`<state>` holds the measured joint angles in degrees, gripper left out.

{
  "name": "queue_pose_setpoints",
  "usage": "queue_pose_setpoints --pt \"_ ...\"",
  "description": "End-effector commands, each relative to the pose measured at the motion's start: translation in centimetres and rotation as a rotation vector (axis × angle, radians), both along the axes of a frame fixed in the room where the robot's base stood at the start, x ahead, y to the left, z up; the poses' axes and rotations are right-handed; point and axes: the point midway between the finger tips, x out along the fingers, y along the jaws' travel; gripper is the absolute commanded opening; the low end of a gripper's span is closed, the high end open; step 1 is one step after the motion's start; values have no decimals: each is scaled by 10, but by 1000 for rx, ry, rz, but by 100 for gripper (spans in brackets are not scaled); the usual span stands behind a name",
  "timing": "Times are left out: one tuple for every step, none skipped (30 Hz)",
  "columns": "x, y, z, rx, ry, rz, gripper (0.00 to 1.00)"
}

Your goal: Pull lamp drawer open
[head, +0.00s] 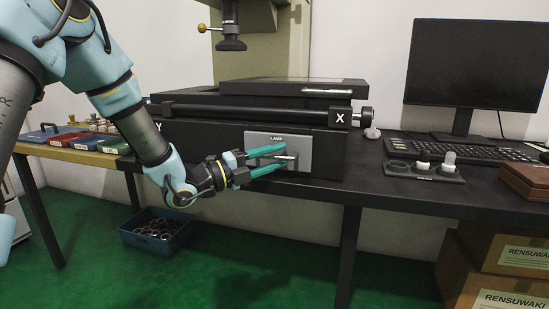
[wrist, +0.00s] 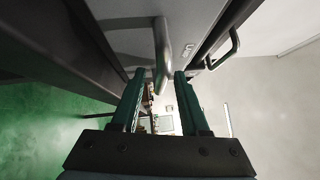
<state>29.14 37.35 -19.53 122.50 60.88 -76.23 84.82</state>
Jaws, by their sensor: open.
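The lamp drawer (head: 303,146) is a light grey panel marked LAMP on the front of the black machine base. It looks shut, flush with the base. Its metal bar handle (head: 284,157) sticks out from the panel and also shows in the wrist view (wrist: 162,55). My gripper (head: 281,159) is open, with its two green fingers pointing at the panel. In the wrist view the handle lies between the lines of the two fingertips. I cannot tell whether either finger touches it.
A holder with small round parts (head: 425,169) stands right of the machine on the black table (head: 390,194). A monitor (head: 476,64) and keyboard (head: 470,147) are behind it. A blue bin (head: 156,240) of rings and cardboard boxes (head: 500,262) are on the floor.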

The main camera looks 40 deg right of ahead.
Motion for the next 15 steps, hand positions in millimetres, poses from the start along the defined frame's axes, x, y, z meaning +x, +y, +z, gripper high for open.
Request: queue_pose_setpoints --pt "0 0 0 0 0 0 45" --pt "0 0 0 0 0 0 45" --pt "0 0 0 0 0 0 45" --pt "0 0 0 0 0 0 45" --pt "0 0 0 0 0 0 45" --pt "0 0 0 0 0 0 44" --pt "0 0 0 0 0 0 40" --pt "0 0 0 0 0 0 37" --pt "0 0 0 0 0 0 32" --pt "0 0 0 0 0 0 29" --pt "0 0 0 0 0 0 26" --pt "0 0 0 0 0 0 21" --pt "0 0 0 0 0 0 18" --pt "0 0 0 0 0 0 14" --pt "0 0 0 0 0 0 10"
